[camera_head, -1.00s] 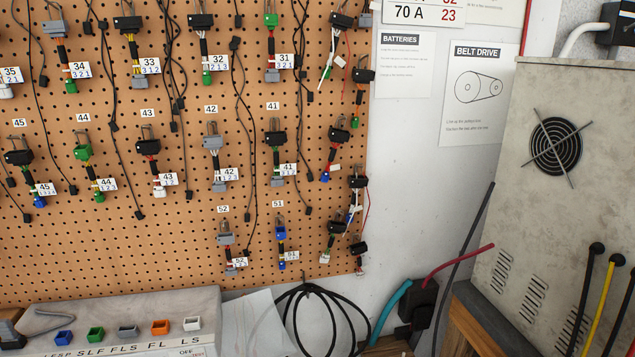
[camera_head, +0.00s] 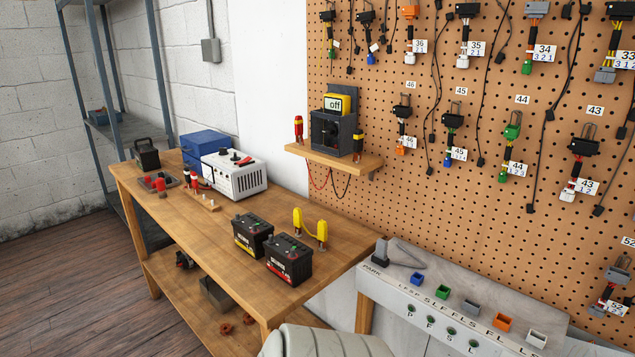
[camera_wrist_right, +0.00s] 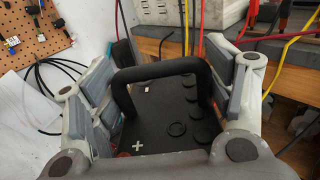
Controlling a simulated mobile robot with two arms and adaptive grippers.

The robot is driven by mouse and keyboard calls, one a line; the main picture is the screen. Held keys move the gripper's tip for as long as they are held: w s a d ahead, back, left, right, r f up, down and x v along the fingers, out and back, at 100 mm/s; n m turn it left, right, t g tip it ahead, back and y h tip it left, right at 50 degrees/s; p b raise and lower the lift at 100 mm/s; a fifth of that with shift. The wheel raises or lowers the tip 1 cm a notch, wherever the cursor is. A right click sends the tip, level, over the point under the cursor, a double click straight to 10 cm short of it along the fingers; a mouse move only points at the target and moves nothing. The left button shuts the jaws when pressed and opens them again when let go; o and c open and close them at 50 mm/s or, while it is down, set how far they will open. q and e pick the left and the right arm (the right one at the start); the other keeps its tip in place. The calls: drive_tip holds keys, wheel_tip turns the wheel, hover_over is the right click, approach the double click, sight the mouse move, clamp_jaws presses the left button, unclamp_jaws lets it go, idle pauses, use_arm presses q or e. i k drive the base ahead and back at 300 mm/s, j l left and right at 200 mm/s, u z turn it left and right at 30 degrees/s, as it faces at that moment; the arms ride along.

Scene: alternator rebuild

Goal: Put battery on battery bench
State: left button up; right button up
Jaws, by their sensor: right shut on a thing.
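My right gripper (camera_wrist_right: 160,92) is shut on a black battery (camera_wrist_right: 165,128) in the right wrist view. Its fingers lie on either side of the battery's black arched handle, and a white plus mark shows on the top. In the head view, the wooden bench (camera_head: 185,235) carries two black batteries, one with a yellow stripe (camera_head: 253,236) and one with a red stripe (camera_head: 289,260). A black thing with a handle (camera_head: 145,154) stands at the bench's far end.
On the bench are a white charger-like box (camera_head: 235,174), a blue box (camera_head: 204,148) and a yellow-handled tool (camera_head: 311,228). A grey sloped panel (camera_head: 450,300) stands right of the bench. Red and yellow cables (camera_wrist_right: 205,25) hang near the held battery. The bench's middle front is clear.

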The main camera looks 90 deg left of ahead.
sight(224, 224)
drive_tip(key=k+j, duration=1.35)
drive_tip(key=k+j+u, duration=0.1)
drive_tip(key=k+j, duration=0.15)
drive_tip(key=k+j+u, duration=0.1)
drive_tip(key=k+j, duration=0.15)
drive_tip(key=j, duration=0.2)
drive_tip(key=u, duration=2.35)
